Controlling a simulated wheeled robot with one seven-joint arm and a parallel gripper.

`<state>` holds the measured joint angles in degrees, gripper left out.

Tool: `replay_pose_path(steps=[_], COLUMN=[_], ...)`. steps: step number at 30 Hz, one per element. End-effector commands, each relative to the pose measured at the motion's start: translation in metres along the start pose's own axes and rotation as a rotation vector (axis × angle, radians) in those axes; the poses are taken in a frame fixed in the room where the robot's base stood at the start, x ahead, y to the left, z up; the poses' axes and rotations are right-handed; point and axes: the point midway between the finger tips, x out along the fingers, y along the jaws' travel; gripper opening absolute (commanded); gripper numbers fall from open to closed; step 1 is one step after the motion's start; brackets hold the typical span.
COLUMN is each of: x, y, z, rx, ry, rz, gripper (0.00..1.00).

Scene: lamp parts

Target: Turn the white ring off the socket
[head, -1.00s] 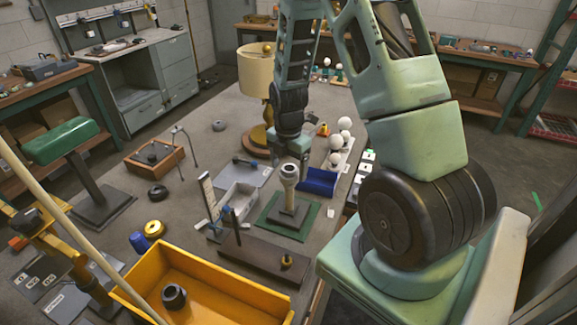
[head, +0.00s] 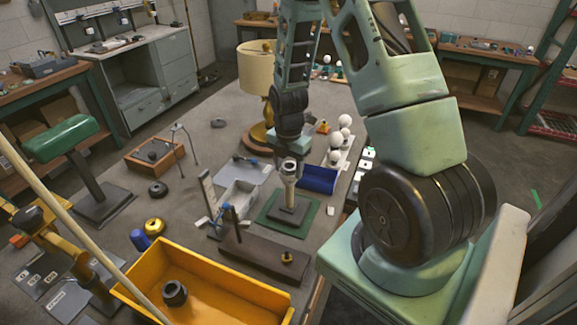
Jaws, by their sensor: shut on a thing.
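The cream-white socket (head: 288,188) stands upright on a dark block on a green square base (head: 315,213) near the middle of the bench. The white ring (head: 290,168) is at its wider top end. My gripper (head: 291,162) points down over the socket from behind and is shut on the ring. The fingers are small and dark here and partly merge with the ring, so the exact contact is hard to see. I cannot tell whether the ring has turned.
A blue tray (head: 319,180) stands close right of the socket, with white bulbs (head: 345,121) behind. A grey bin (head: 238,197) is close left. A brown board (head: 255,250) and yellow bin (head: 215,291) lie in front; a lamp (head: 257,72) stands behind.

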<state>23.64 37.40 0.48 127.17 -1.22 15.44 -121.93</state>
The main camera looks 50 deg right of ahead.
Motion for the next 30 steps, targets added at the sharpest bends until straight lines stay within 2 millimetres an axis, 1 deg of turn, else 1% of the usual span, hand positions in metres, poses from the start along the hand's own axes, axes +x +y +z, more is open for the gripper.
replay_pose_path(steps=[4, 12, 18, 30], x=[-0.0031, -0.0036, -0.0022, -0.0028], y=[-0.0015, -0.0019, -0.0022, -0.0022], z=[0.0004, 0.0004, 0.0006, 0.0006], rx=[-0.206, -0.435, -0.515, -0.543], ry=[0.002, 0.001, 0.000, 0.000], rz=[0.000, 0.001, 0.000, 0.000], gripper=[0.24, 0.24, 0.24, 0.24])
